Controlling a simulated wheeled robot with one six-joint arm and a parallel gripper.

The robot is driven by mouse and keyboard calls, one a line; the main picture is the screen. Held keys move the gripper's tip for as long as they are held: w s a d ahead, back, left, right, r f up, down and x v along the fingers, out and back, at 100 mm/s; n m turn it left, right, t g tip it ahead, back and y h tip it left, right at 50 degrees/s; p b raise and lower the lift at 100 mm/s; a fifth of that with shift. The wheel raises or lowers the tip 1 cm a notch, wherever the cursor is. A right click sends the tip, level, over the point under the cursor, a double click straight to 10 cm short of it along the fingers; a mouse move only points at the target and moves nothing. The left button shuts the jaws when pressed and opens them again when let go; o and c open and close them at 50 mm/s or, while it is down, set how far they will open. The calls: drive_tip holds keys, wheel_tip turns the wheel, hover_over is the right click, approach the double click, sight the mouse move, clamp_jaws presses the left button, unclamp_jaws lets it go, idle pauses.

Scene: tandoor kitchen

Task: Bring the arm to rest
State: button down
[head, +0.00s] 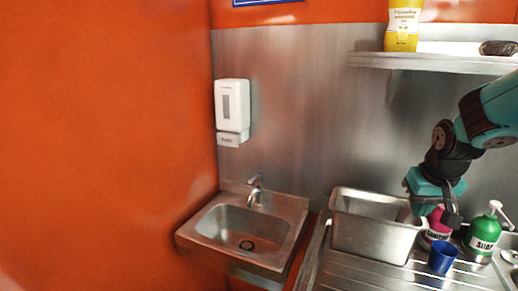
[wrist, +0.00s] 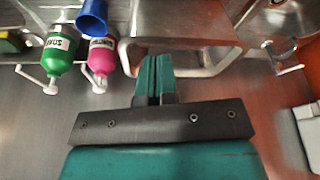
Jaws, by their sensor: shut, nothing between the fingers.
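My teal and black arm reaches in from the right edge of the head view. The pink bottle also shows in the wrist view (wrist: 102,60), to the left of the fingers and apart from them.
A steel pan (head: 372,240) stands left of my gripper. A blue cup (head: 442,257) and a green pump bottle (head: 484,235) are close by on the counter. A hand sink (head: 195,237) is at left, with a white dispenser (head: 232,105) above. A shelf (head: 430,62) holds a yellow bottle (head: 402,25).

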drive_tip(key=s+a+f+n, duration=0.1)
drive_tip(key=s+a+f, duration=0.1)
drive_tip(key=s+a, duration=0.35)
drive_tip(key=s+a+f+n, duration=0.1)
drive_tip(key=s+a, duration=0.1)
drive_tip(key=s, duration=0.6)
drive_tip(key=s+a+r+n+g+y, duration=0.3)
drive_tip(key=s+a+r+n, duration=0.4)
drive_tip(key=s+a, duration=0.3)
drive_tip(key=a+y, duration=0.1)
drive_tip(key=a, duration=0.3)
drive_tip(key=shift+s+r+y, duration=0.25)
drive_tip(key=shift+s+y, duration=0.15)
